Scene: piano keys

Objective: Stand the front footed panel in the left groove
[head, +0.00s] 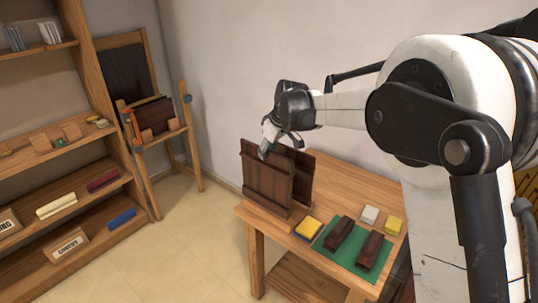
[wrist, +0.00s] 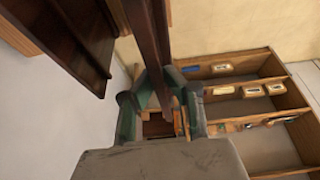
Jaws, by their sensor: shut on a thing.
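The dark brown front footed panel (head: 267,187) stands upright at the table's far left end, a darker strip along its bottom. My gripper (head: 267,149) is shut on its top edge. In the wrist view the held panel (wrist: 149,35) runs up from between my green fingertips (wrist: 160,108). A second dark panel (head: 302,172) stands behind it, apart at the top; it also shows in the wrist view (wrist: 75,30). Whether the held panel's foot sits in a groove is hidden.
The wooden table (head: 338,185) has free room behind the panels. A green mat (head: 355,254) holds two dark brown blocks (head: 339,233). Yellow and blue pads (head: 308,229), a white block (head: 369,214) and a yellow block (head: 391,226) lie nearby. Shelves (head: 75,185) stand at left.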

